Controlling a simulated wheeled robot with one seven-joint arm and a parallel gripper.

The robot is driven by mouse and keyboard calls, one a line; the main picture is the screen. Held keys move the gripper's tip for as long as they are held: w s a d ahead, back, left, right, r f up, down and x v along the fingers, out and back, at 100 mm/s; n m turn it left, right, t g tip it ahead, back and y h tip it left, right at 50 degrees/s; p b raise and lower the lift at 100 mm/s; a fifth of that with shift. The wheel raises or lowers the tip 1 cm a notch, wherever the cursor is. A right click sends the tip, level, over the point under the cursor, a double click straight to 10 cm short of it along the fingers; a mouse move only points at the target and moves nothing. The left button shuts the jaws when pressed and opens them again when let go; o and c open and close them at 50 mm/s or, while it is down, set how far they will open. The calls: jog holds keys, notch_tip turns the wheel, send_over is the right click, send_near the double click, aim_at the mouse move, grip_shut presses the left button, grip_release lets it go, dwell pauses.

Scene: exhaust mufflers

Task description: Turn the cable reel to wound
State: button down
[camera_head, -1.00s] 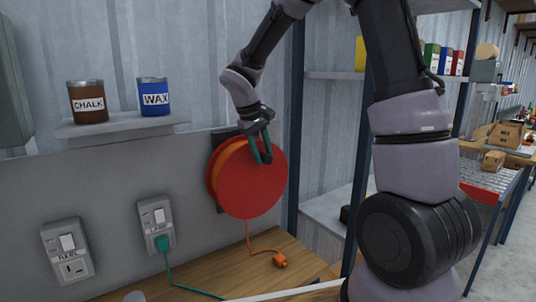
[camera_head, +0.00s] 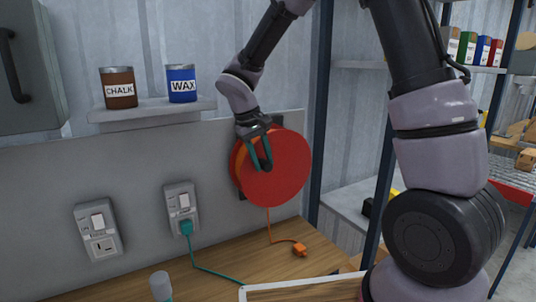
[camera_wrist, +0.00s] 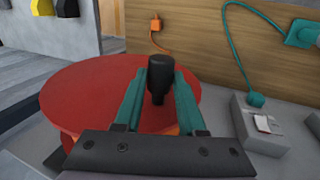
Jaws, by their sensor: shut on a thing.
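The cable reel (camera_head: 285,172) is a red disc with an orange rim behind it, mounted on the grey wall panel. In the wrist view its red face (camera_wrist: 75,105) fills the left side. My gripper (camera_head: 261,163) is at the left part of the disc's face. Its teal fingers are shut on the reel's black knob (camera_wrist: 158,78), which stands between them. An orange cord runs down from the reel to an orange plug (camera_head: 300,249) on the wooden bench; the plug also shows in the wrist view (camera_wrist: 155,24).
Two wall outlets (camera_head: 100,230) (camera_head: 182,205) are left of the reel; a teal plug (camera_head: 186,228) sits in the nearer one. Chalk (camera_head: 120,89) and wax (camera_head: 181,84) cans stand on a shelf (camera_head: 150,112) above. A blue shelf post (camera_head: 319,120) is close on the right.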

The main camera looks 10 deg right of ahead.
jog(key=shift+s+a+f, duration=0.2)
jog(key=shift+a+f, duration=0.3)
jog(key=shift+f, duration=0.1)
jog(key=c, duration=0.5)
grip_release()
jog(key=v, duration=1)
jog(key=shift+r, duration=0.4)
jog(key=shift+a, duration=0.1)
